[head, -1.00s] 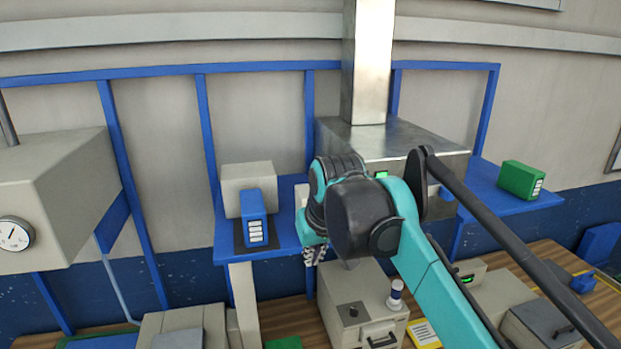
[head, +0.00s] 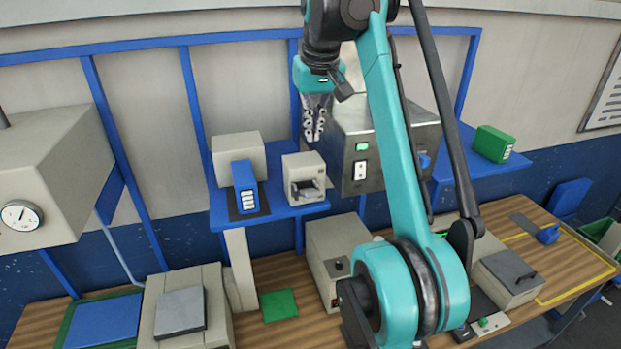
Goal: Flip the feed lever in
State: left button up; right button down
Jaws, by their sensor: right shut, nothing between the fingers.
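My right gripper (head: 314,136) points down with its fingers together and nothing between them. It hangs in front of the wall, just above a small beige box with a front opening (head: 305,170), beside the left side of a steel machine (head: 348,180). I cannot tell for sure which part is the feed lever. Another small blue handle (head: 548,234) stands on the bench at the right. My left gripper is out of view.
A blue shelf (head: 285,212) carries the beige box and a blue device (head: 245,187). A green box (head: 493,144) stands on the right shelf. The wooden bench (head: 285,270) holds several beige machines. My right arm hides much of the centre.

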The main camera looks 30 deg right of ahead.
send_over(310, 190)
jog(key=f, duration=0.9)
jog(key=shift+w+f+b, duration=0.2)
jog(key=shift+f+b, duration=0.1)
jog(key=shift+f, duration=0.05)
jog(key=f, duration=0.1)
jog(key=s+f, duration=0.1)
jog(key=shift+s+a+f, duration=0.25)
jog(key=shift+f, duration=0.15)
jog(key=shift+s+f+p, duration=0.3)
jog(key=shift+s+f, duration=0.05)
jog(key=shift+w+f, duration=0.1)
jog(key=shift+w, duration=0.05)
